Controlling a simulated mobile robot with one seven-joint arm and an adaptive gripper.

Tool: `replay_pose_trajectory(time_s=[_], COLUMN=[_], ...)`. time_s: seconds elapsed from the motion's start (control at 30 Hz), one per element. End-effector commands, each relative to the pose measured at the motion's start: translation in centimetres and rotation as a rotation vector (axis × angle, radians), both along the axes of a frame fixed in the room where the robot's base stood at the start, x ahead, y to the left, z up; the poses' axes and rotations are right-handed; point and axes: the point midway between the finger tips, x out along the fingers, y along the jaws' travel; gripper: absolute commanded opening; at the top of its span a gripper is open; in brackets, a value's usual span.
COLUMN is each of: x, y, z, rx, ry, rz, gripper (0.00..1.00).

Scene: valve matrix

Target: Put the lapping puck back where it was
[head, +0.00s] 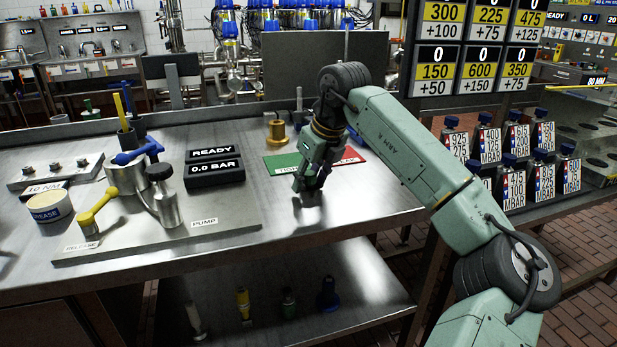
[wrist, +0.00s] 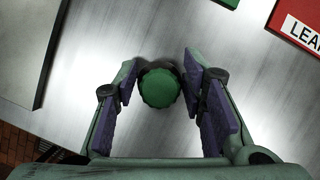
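A round, ribbed green knob (wrist: 161,88) stands between my fingers in the wrist view, over the bare steel bench top. My gripper (wrist: 165,92) is open around it, with a narrow gap on each side. In the head view, my gripper (head: 308,192) points down at the bench, in front of the green and red mat, and hides whatever is between its fingers. A brass piece with an upright stem (head: 277,130) stands at the back of the mat's green part (head: 283,163). No label shows which piece is the lapping puck.
The red mat part (head: 350,156) lies behind my gripper. The bench's front right is clear.

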Motion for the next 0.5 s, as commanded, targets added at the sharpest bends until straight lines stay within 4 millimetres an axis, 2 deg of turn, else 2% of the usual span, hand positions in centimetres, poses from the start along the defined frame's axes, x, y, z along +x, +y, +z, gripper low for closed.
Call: replay_pose_trajectory(time_s=[0.23,0.5], x=[0.0,0.0], y=[0.0,0.0], z=[0.08,0.14], rx=[0.0,0.0], ry=[0.0,0.0], rz=[0.0,0.0], gripper=[0.55,0.55])
